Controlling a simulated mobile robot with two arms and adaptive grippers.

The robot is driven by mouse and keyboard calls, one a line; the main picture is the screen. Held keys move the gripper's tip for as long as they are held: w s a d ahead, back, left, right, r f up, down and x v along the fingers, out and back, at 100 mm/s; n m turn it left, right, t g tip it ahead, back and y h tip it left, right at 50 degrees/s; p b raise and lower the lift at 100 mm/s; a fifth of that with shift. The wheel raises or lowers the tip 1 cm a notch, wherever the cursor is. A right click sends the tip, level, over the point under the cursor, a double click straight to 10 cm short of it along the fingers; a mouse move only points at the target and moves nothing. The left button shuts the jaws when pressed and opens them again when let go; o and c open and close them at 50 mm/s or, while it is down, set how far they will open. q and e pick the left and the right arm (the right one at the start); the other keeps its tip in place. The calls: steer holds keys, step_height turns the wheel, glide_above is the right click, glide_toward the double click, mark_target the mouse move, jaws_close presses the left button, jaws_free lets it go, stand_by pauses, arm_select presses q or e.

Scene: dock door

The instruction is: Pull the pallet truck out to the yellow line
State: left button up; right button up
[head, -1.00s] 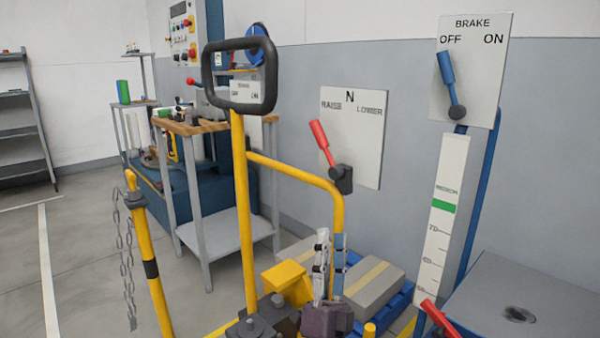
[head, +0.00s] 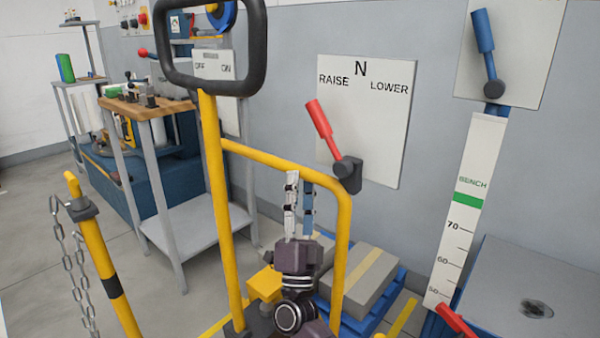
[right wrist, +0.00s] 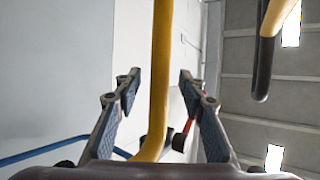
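The pallet truck has a black loop handle (head: 259,55) on a yellow post (head: 216,200) and a bent yellow side rail (head: 270,162). A blue pallet (head: 362,327) with a grey carton (head: 356,282) shows low behind the rail. My right gripper (head: 299,178) points upward at the rail's top bar and overlaps it in the head view. In the right wrist view its fingers (right wrist: 158,78) are apart, with a yellow bar (right wrist: 161,75) showing between them. I cannot tell whether they touch it. Yellow strips (head: 402,317) show low down; which is the line is unclear. My left gripper is not in view.
A red lever (head: 320,122) stands before the RAISE/N/LOWER board (head: 390,150). A yellow post with a chain (head: 98,255) stands at left, near a wood-topped stand (head: 140,107). A grey bench (head: 510,280) and white scale (head: 462,215) are at right. Floor is open at far left.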

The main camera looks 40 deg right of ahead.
mark_target(301, 173)
steer(key=shift+x, duration=1.7)
steer(key=shift+c, duration=0.3)
jaws_close()
steer(key=shift+f, duration=0.1)
